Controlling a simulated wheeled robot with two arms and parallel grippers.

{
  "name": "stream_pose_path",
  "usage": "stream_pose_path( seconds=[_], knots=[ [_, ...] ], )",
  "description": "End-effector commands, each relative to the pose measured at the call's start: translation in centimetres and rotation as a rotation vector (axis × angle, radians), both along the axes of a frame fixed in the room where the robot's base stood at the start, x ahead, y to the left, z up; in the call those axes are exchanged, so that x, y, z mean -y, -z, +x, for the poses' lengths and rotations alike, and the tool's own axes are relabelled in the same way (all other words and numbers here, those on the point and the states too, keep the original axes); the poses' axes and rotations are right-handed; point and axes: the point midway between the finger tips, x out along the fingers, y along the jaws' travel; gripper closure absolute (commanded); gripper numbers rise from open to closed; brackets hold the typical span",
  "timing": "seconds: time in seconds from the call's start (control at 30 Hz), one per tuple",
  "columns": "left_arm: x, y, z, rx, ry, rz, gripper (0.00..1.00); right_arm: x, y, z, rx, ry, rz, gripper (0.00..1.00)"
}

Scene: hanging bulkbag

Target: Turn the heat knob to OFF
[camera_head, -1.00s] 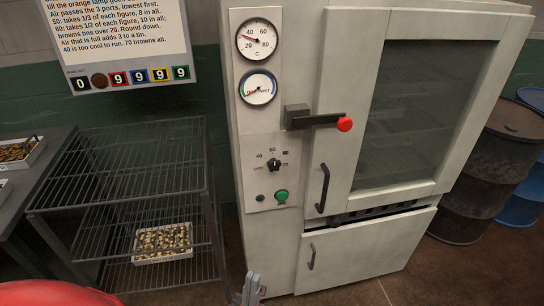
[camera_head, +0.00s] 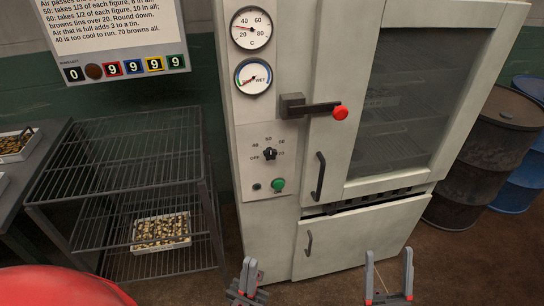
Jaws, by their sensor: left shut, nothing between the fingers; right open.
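The black heat knob (camera_head: 270,153) is on the pale control plate of the grey cabinet, ringed by the marks OFF, 40, 50, 60 and 70. Its pointer is too small to read surely. My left gripper (camera_head: 248,262) is at the bottom of the view, below the knob and apart from it, shut and empty. My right gripper (camera_head: 388,252) is at the lower right in front of the cabinet, open and empty, with its two fingers spread. Neither gripper touches the cabinet's controls.
Above the knob, a lever with a red end (camera_head: 340,113) sticks out. A green button (camera_head: 278,185) and a dark lamp (camera_head: 257,186) are below it. A wire rack (camera_head: 125,145) holding a tray stands left; drums (camera_head: 492,150) stand right.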

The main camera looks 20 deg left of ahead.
Motion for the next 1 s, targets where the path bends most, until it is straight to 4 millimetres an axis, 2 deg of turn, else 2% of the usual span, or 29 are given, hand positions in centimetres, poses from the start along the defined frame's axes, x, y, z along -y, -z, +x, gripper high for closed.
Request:
stream_pose_path(
  seconds=[0.03,0.1,0.2,0.3,0.4,0.5,0.6,0.73,0.87,1.0],
  knots=[
    [0.0,-0.5,0.0,0.000,0.000,0.000,1.00,-2.5,-1.0,1.6,-0.072,-0.078,-0.030,0.22],
    [0.0,-0.9,0.0,0.000,0.000,0.000,1.00,-5.8,-1.0,3.9,-0.205,-0.165,-0.071,0.22],
    [0.0,-1.3,0.0,0.000,0.000,0.000,1.00,-10.3,-0.7,6.4,-0.391,-0.261,-0.123,0.22],
    [0.0,-1.8,0.0,0.000,0.000,0.000,1.00,-14.4,-0.3,7.8,-0.567,-0.324,-0.166,0.22],
    [0.0,-2.2,0.0,0.000,0.000,0.000,1.00,-17.8,0.1,8.4,-0.734,-0.355,-0.193,0.22],
    [0.0,-2.6,0.0,0.000,0.000,0.000,1.00,-20.2,0.5,8.4,-0.875,-0.354,-0.202,0.22],
    [0.0,-2.8,0.0,0.000,0.000,0.000,1.00,-21.5,1.0,8.1,-0.988,-0.337,-0.197,0.22],
    [0.0,-3.0,0.0,0.000,0.000,0.000,1.00,-22.2,1.4,7.6,-1.070,-0.313,-0.184,0.22],
    [0.0,-3.1,0.0,0.000,0.000,0.000,1.00,-22.5,1.6,7.7,-1.099,-0.303,-0.176,0.22],
    [0.0,-3.4,0.0,0.000,0.000,0.000,1.00,-23.3,1.4,8.8,-1.098,-0.304,-0.175,0.22]
  ],
)
